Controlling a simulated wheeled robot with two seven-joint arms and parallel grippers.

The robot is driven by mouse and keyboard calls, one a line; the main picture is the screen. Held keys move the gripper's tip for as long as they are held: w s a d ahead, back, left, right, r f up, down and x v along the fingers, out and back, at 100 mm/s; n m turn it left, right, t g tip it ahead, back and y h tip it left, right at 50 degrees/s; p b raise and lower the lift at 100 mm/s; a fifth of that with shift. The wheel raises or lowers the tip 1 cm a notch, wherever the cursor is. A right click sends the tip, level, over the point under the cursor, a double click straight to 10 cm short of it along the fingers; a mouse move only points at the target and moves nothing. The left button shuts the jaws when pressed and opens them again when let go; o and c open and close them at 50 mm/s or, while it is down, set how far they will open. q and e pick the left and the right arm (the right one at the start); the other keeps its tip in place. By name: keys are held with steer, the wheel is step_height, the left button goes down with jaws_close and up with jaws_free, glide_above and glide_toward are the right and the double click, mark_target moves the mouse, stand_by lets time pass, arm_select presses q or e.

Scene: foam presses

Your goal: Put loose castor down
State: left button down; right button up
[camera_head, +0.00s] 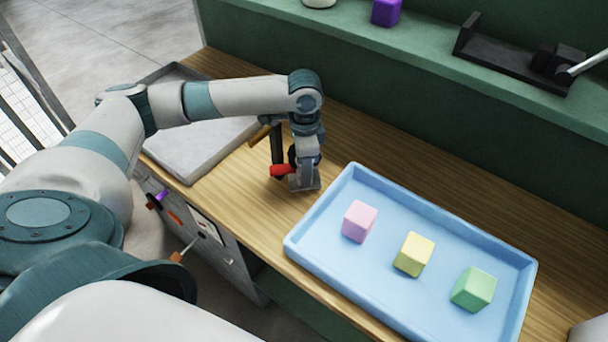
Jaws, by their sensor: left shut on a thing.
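My left gripper (305,160) points down over the wooden bench, left of the blue tray. It is shut on what appears to be the castor (305,183), of which a grey plate, dark parts and a red piece show beside and below the fingers. The wrist and fingers hide much of it. The grey plate is at or just above the wood; I cannot tell whether it touches. My right gripper is not in view.
The blue tray (341,187) holds pink (359,221), yellow (414,254) and green (474,289) blocks. A grey tray (190,150) lies left, partly under my left arm. A green ledge behind bears a purple block (386,12) and a black fixture (515,65).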

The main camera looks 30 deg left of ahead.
arm_select(q)
steer(key=shift+f, duration=1.35)
steer(key=shift+f+p, duration=0.1)
steer(key=shift+p, duration=0.2)
steer(key=c, duration=1.2)
jaws_free()
steer(key=shift+o, duration=0.2)
steer(key=shift+r+b, duration=0.3)
steer(key=shift+r, duration=0.4)
step_height(320, 180, up, 10)
steer(key=shift+r+b, duration=0.1)
steer(key=shift+b, duration=1.05)
steer(key=shift+r, duration=0.35)
